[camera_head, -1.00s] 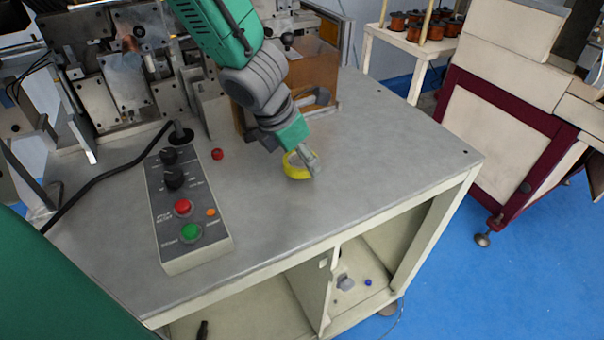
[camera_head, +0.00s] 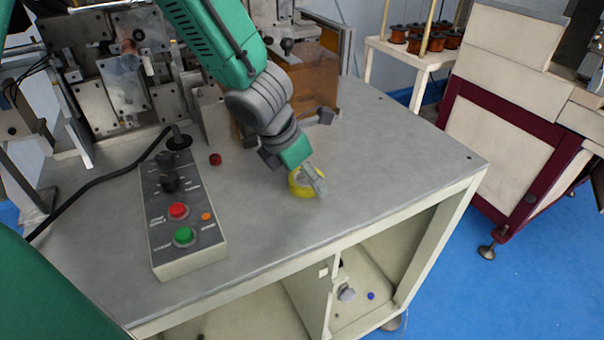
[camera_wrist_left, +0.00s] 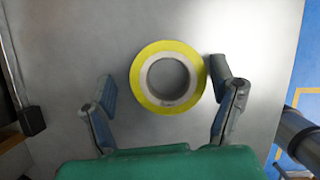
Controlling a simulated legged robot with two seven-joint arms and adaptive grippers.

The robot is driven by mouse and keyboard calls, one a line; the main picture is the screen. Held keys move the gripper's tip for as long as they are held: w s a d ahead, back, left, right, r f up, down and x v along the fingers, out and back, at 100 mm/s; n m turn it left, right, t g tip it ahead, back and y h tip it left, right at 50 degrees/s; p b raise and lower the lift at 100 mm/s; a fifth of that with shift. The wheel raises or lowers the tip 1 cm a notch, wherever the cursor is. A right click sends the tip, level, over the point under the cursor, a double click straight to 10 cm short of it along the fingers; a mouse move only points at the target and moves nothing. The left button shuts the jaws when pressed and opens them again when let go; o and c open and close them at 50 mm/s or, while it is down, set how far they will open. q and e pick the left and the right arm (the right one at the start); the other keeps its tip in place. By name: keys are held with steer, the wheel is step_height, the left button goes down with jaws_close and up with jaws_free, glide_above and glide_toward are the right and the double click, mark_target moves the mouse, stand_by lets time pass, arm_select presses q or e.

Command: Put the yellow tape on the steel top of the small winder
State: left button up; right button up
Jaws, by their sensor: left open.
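The yellow tape (camera_head: 295,188) is a roll with a pale inner core, lying flat on the steel top (camera_head: 260,230) of the small winder, right of the control box. In the left wrist view the tape (camera_wrist_left: 139,84) lies just ahead of and between the open fingers of my left gripper (camera_wrist_left: 168,90), closer to the right finger. In the head view my left gripper (camera_head: 310,180) is over the tape and partly hides it. Whether it touches the tape I cannot tell. My right gripper is not in view.
The control box (camera_head: 182,215) with red and green buttons and a black cable stands left of the tape.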

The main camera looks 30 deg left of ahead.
arm_select(q)
steer(key=shift+d+r, duration=0.35)
steer(key=shift+d, duration=0.2)
steer(key=p+v, duration=0.8)
steer(key=v, duration=0.4)
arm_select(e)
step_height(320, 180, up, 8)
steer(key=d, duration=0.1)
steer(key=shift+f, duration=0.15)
arm_select(q)
steer(key=shift+f, duration=0.1)
steer(key=shift+a+f, duration=0.1)
steer(key=shift+a, duration=0.25)
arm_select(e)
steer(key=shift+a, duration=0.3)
